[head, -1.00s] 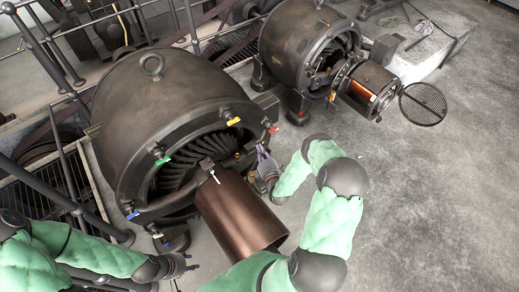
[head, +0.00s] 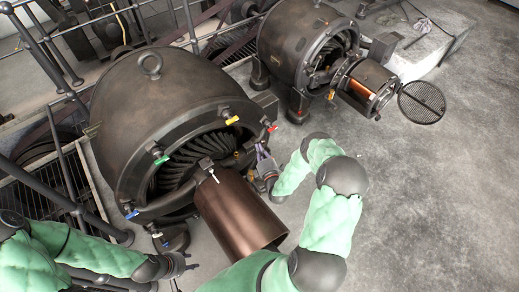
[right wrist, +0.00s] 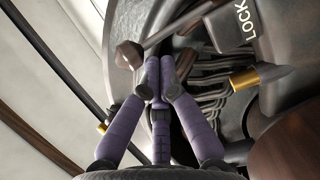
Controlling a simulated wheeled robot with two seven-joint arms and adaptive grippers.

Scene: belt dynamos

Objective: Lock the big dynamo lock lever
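The big dynamo (head: 115,105) stands at the left of the head view, with a brown cylinder (head: 238,208) at its open front. Green (head: 161,159), yellow (head: 232,120), red (head: 272,128) and blue (head: 132,214) handles sit around its rim. My right gripper (head: 262,150) is beside the rim, below the red handle. In the right wrist view its purple fingertips (right wrist: 160,65) meet, close to a dark lever knob (right wrist: 130,54); I cannot tell whether they touch it. A block marked LOCK (right wrist: 232,25) is to the right. My left gripper (head: 188,263) is low at the left, its fingers too small to judge.
A smaller dynamo (head: 290,50) stands behind at the right, with a copper-coloured core (head: 365,88) out front and a round grille (head: 422,103) beside it. Railings (head: 50,45) run along the left. The concrete floor at the right is clear.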

